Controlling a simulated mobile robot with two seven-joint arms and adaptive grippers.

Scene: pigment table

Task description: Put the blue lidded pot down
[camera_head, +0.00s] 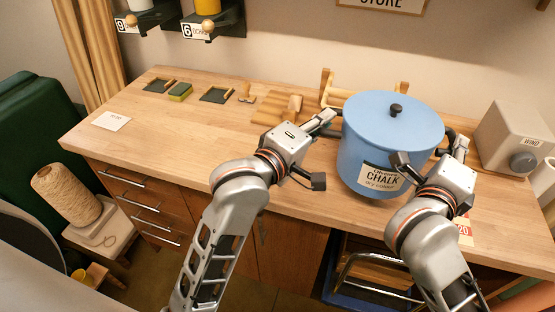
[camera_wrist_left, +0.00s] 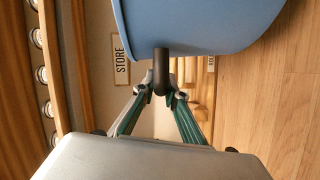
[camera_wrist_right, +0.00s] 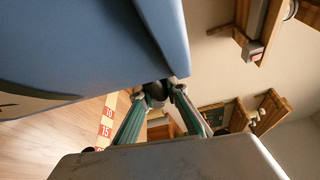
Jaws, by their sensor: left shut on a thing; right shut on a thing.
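The blue lidded pot (camera_head: 365,145) has a flat blue lid (camera_head: 380,108) with a black knob and a label reading CHALK. It is upright over the right part of the wooden table (camera_head: 240,108); I cannot tell whether its base touches the top. My left gripper (camera_head: 328,118) is shut on the pot's left dark handle, which shows between the fingers in the left wrist view (camera_wrist_left: 161,90). My right gripper (camera_head: 446,142) is shut on the handle on the pot's right side, also between the fingers in the right wrist view (camera_wrist_right: 158,92). The pot hides part of the table.
A grey box with a dial (camera_head: 512,138) stands close to the right of the pot. A wooden rack (camera_head: 330,85) is behind it. The table's left and middle are mostly clear.

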